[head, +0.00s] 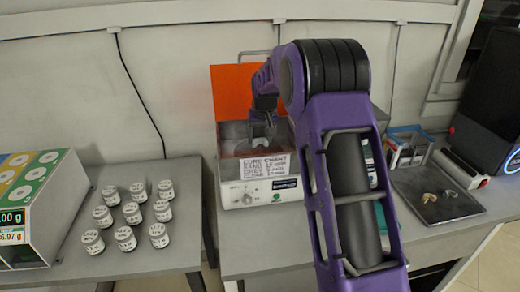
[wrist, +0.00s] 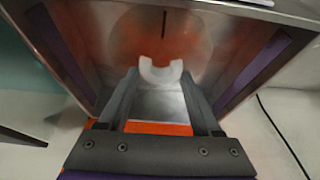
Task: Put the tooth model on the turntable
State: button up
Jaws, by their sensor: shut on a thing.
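The tooth model is a small white U-shaped arch (wrist: 160,72). My gripper (wrist: 159,76) is shut on it, with the arch between the two fingertips. Below it in the wrist view is the round, shiny turntable (wrist: 200,42) inside a metal-walled box. I cannot tell whether the model touches the disc. In the head view my gripper (head: 264,128) reaches into the open curing box (head: 232,197). The box's walls and my arm hide most of the turntable there.
The orange lid (head: 228,92) stands open behind the box, and a cure chart (head: 264,167) is on its front. A dark tray (head: 462,210) with small tan and whitish pieces lies to the right. Several white jars (head: 126,238) stand on the left table.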

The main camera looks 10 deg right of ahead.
jog(key=shift+f, duration=2.3)
jog(key=shift+f, duration=0.15)
jog(key=o, duration=1.4)
jog(key=shift+o, duration=0.2)
jog(key=shift+r, duration=0.35)
jog(key=v, duration=1.1)
jog(key=shift+s+r, duration=0.15)
jog(key=shift+r, duration=0.2)
